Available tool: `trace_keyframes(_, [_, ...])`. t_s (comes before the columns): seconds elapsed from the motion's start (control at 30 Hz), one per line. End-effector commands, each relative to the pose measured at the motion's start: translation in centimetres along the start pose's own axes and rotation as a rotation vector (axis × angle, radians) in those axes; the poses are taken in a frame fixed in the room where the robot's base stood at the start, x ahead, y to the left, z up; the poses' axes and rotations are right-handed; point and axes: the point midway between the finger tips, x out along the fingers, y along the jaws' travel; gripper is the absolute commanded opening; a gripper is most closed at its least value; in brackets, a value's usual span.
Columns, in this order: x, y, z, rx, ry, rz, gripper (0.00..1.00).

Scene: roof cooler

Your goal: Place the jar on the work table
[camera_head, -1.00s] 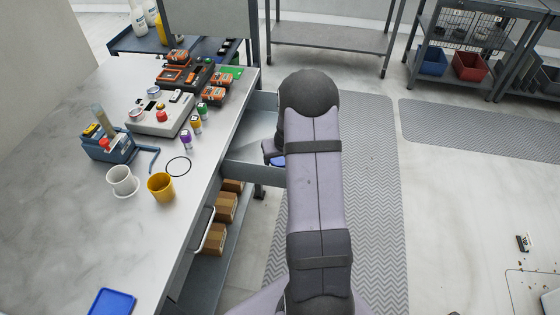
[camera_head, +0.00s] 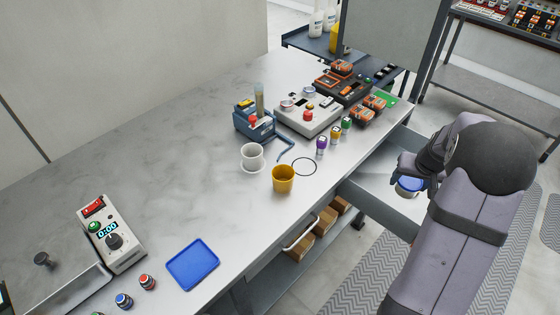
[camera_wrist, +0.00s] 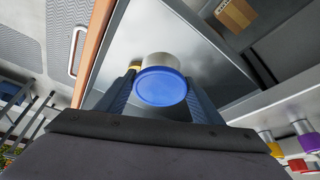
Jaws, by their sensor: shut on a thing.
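The jar (camera_wrist: 162,87) has a blue lid and a pale grey body. In the wrist view it sits between the two fingers of my gripper (camera_wrist: 160,98), which is shut on it. In the head view the jar (camera_head: 409,187) shows at the open drawer on the right side of the work table (camera_head: 150,140). Whether it touches the drawer floor I cannot tell. My arm hides part of the gripper there.
The open drawer (camera_head: 372,208) projects from the table edge. A blue tray (camera_head: 193,264), a yellow cup (camera_head: 283,180), a white cup (camera_head: 252,157) and a timer box (camera_head: 112,235) stand on the table. The left middle of the tabletop is clear.

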Motion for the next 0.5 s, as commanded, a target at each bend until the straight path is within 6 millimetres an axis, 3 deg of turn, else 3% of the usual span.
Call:
trace_keyframes(0.17, [-3.6, 0.1, -1.8, -0.001, 0.011, 0.002, 0.32])
trace_keyframes(0.5, [-14.2, 0.1, -6.1, 0.000, 0.010, 0.003, 0.32])
